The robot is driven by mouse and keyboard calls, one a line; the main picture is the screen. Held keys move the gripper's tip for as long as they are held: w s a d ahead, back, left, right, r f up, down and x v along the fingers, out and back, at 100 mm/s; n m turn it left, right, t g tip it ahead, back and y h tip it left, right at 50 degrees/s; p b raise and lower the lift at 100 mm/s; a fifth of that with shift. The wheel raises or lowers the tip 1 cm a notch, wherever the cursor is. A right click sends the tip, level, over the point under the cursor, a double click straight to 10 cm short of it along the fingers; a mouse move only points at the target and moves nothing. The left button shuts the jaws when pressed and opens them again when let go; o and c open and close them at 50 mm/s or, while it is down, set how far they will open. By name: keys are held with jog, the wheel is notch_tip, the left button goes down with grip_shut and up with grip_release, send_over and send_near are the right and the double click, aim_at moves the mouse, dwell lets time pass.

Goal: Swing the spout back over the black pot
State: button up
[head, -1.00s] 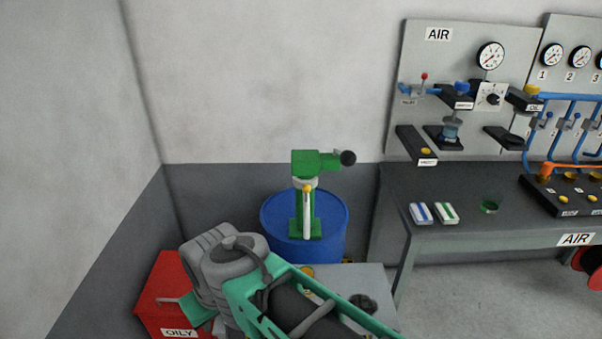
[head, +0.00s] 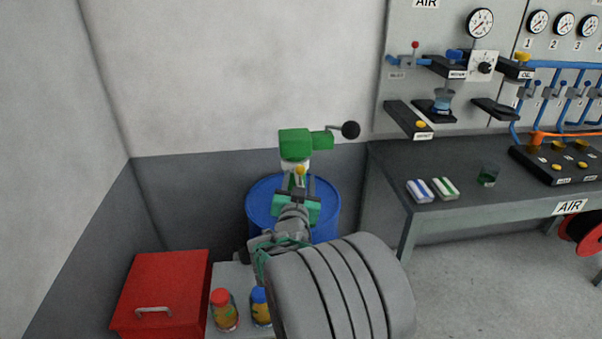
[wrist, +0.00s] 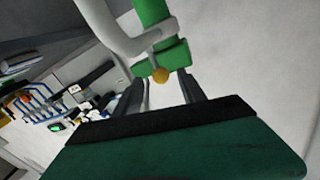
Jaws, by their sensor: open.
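A green hand pump (head: 295,143) with a black-knobbed crank stands on a blue drum (head: 265,197). A pale grey bent spout (wrist: 118,32) shows in the wrist view, with a yellow ball (wrist: 160,75) on a short stem below it. The ball also shows in the head view (head: 300,170). My gripper (head: 298,182) is in front of the pump. In the wrist view my open fingers (wrist: 160,84) point at the ball, which lies between their tips in the picture; I cannot tell whether they reach around it. I cannot make out the black pot now; my arm covers part of the cabinet top.
A red bin (head: 165,285) stands at lower left. Jars with red (head: 224,310) and blue (head: 261,306) lids stand on the grey cabinet beside my arm. A workbench (head: 400,215) with boxes, a green cup and air fittings is at right. The wall is close behind the drum.

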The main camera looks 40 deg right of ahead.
jog(key=shift+w+d+r, duration=0.15)
jog(key=shift+w+d, duration=0.05)
jog(key=shift+d, duration=0.1)
jog(key=p+x, duration=0.1)
jog(key=x, duration=0.6)
jog(key=shift+p, duration=0.35)
jog(key=shift+c, duration=0.5)
grip_shut()
